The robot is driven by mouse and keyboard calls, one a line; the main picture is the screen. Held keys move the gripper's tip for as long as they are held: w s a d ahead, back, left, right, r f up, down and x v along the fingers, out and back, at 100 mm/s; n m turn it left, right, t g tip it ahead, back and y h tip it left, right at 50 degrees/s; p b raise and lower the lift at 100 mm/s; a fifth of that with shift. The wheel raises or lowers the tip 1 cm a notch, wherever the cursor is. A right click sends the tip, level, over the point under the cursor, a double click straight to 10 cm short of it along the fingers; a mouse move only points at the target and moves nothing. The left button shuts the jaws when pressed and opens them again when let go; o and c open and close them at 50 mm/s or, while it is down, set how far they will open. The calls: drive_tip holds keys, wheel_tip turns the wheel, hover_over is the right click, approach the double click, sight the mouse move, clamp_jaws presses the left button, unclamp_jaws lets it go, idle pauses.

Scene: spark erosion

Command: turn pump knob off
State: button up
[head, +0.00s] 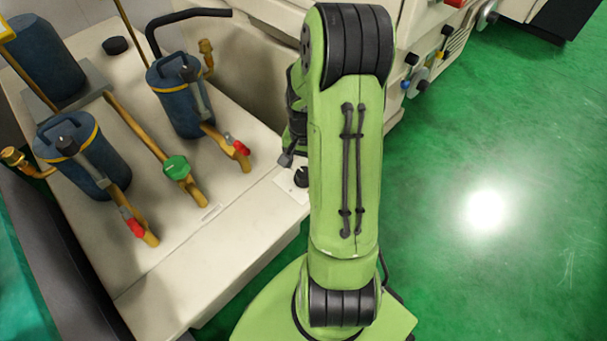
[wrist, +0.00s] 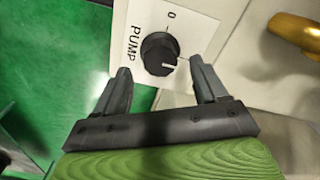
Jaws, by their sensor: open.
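The pump knob (wrist: 160,53) is round and black, on a white plate marked PUMP and 0. In the wrist view its white mark points toward the lower right, away from the 0 at the top. My gripper (wrist: 158,72) is open, with one dark finger on each side of the knob's near side. I cannot tell whether either finger touches it. In the head view the knob (head: 301,178) shows on its plate beside my green arm, which hides most of my gripper.
Blue canisters (head: 180,95), brass pipes, red valve handles (head: 241,148) and a green valve knob (head: 176,167) stand on the pale tank top to the left. A brass pipe (wrist: 295,32) shows at the upper right of the wrist view. Green floor (head: 490,260) is clear at right.

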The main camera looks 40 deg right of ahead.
sight(304, 172)
wheel_tip(304, 172, down, 3)
drive_tip(key=shift+f+b, duration=0.1)
drive_tip(key=shift+b, duration=0.3)
drive_tip(key=shift+c, duration=0.5)
drive_tip(key=c, duration=1)
drive_tip(key=shift+o, duration=0.2)
